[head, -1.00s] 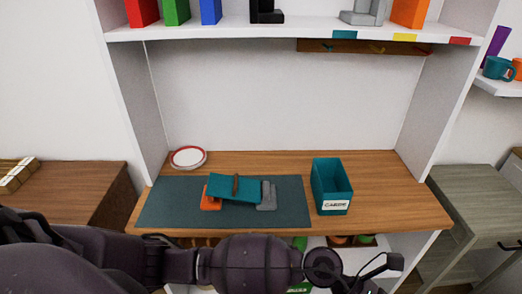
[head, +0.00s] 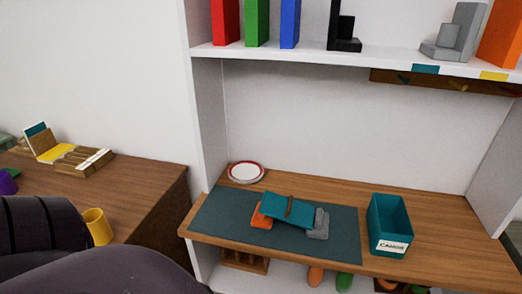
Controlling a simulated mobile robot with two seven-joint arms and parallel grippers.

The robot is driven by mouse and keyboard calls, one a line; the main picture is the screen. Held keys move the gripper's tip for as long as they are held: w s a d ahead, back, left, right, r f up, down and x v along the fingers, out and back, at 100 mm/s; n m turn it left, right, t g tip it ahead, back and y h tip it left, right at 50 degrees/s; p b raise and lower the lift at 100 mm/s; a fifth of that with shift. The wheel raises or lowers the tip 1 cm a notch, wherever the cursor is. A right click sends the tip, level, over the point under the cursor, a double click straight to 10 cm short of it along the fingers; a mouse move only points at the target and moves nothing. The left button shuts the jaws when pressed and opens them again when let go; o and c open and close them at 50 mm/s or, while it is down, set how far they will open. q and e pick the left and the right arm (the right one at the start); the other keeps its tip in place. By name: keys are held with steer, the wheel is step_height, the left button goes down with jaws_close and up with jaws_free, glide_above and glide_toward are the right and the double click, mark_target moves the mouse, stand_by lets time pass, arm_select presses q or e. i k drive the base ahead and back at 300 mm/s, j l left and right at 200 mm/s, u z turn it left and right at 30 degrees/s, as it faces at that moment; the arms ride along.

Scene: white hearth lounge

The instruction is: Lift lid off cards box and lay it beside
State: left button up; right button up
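The teal cards box (head: 389,226) stands upright and open on the wooden desk, with a white label on its front. A teal lid (head: 275,207) with a brown handle strip lies tilted to the left of the box. It rests over an orange object (head: 261,219) and a grey object (head: 319,224) on the dark mat. The box and lid are apart. Part of my arm shows at the lower left, but neither gripper is in view.
A red-rimmed white plate (head: 246,173) sits at the desk's back left. A white shelf (head: 330,57) with coloured blocks and bookends spans above. A brown side cabinet (head: 130,190) at left holds a yellow cup (head: 97,227). The desk right of the box is clear.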

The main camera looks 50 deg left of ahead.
mark_target(296, 213)
steer(key=u, duration=1.2)
